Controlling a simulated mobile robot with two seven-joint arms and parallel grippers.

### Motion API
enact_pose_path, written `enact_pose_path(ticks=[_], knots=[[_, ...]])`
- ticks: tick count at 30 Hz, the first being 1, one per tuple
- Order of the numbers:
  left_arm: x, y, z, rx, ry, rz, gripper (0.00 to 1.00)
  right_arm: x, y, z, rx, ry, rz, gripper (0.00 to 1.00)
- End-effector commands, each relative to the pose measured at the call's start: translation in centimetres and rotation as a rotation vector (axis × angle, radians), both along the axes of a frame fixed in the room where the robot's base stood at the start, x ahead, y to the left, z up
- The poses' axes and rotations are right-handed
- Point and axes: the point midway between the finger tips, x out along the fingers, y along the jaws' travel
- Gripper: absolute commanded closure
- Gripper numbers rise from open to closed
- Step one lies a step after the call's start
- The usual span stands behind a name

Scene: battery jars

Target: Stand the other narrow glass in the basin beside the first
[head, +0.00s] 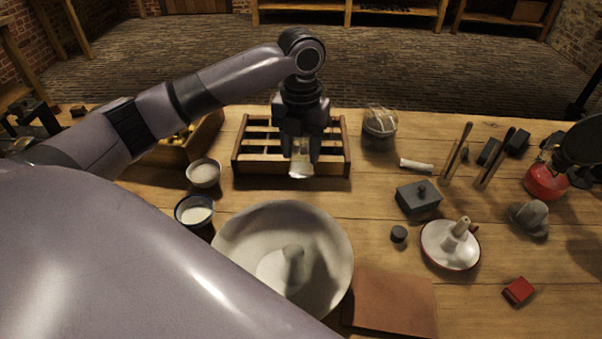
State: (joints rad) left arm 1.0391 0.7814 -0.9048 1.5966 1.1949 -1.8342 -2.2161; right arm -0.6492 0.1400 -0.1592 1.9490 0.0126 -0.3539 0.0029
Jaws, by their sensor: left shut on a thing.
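My left gripper (301,158) points down over the front edge of the wooden rack (240,166). It is shut on a narrow glass (300,172), of which only the pale lower part shows below the fingers. The wide pale basin (336,238) stands on the table nearer to me, below the gripper in the picture. The first narrow glass (295,262) appears as a pale upright shape inside the basin, in shadow. My right gripper is not in view.
Left of the basin are a dark cup (195,212) and a small bowl (204,173). A brown board (395,302) lies at its right. A grey lidded box (418,198), a dark knob (398,234) and a white dish (437,253) stand farther right. A jar (379,127) stands beside the rack.

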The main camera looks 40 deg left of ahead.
Motion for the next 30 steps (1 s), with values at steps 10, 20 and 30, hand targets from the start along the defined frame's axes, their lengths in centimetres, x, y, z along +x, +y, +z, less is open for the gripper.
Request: enact_pose_path(ticks=[10, 20, 30], knots=[[0.1, -0.1, 6.1, -0.001, -0.002, 0.000, 0.98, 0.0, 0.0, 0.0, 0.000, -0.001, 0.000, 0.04], [-0.1, -0.2, 6.6, 0.000, 0.000, 0.038, 0.98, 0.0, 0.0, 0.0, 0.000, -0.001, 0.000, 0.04], [-0.6, -1.4, 5.5, 0.006, -0.007, 0.448, 0.98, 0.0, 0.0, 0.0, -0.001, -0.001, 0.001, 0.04]])
